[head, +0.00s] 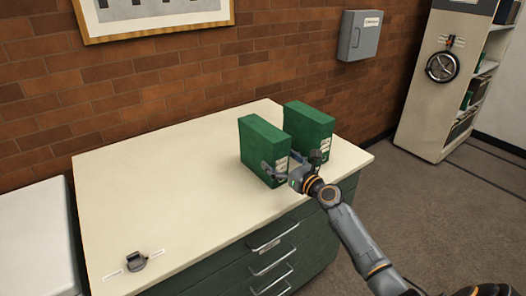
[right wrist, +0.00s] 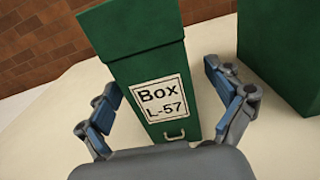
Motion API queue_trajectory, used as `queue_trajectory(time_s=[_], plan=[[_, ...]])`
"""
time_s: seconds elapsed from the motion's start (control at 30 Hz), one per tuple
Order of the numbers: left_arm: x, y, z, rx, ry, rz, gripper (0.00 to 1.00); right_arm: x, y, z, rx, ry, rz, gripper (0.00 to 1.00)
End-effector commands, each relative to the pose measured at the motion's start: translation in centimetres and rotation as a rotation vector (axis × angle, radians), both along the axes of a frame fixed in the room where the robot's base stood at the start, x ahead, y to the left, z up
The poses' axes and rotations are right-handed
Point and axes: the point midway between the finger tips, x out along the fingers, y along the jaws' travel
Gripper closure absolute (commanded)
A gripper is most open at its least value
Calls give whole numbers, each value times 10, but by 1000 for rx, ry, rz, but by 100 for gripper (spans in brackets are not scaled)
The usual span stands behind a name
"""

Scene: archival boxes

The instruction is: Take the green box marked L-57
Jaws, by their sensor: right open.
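The green box marked L-57 (right wrist: 146,65) stands upright on the cabinet top, its white "Box L-57" label facing my right wrist camera. In the head view it is the left one of two green boxes (head: 262,143). My right gripper (head: 293,163) is at the front of this box. In the right wrist view its open fingers (right wrist: 168,108) sit either side of the box's lower front, with gaps showing between the fingers and the box. My left gripper is not in view.
A second green box (head: 308,127) stands close on the right, near the right finger. The pale cabinet top (head: 150,190) is mostly clear to the left. A small dark object (head: 137,261) lies at the front left between paper labels. A brick wall rises behind.

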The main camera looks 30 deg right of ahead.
Motion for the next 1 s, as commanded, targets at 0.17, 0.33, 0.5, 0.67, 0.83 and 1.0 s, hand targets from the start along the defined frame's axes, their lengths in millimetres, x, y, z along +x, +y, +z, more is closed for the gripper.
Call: queue_trajectory(time_s=[0.17,0.33,0.5,0.67,0.83,1.0], plan=[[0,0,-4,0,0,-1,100,24,3,-1,0,-2,-1,8],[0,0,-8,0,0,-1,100,45,5,-2,0,-2,-1,8],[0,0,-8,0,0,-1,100,50,6,-2,-2,0,0,8],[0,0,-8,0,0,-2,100,50,6,-2,-2,0,0,10],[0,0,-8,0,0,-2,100,50,6,-2,-2,0,0,44],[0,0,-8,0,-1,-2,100,50,6,-2,-2,0,1,79]])
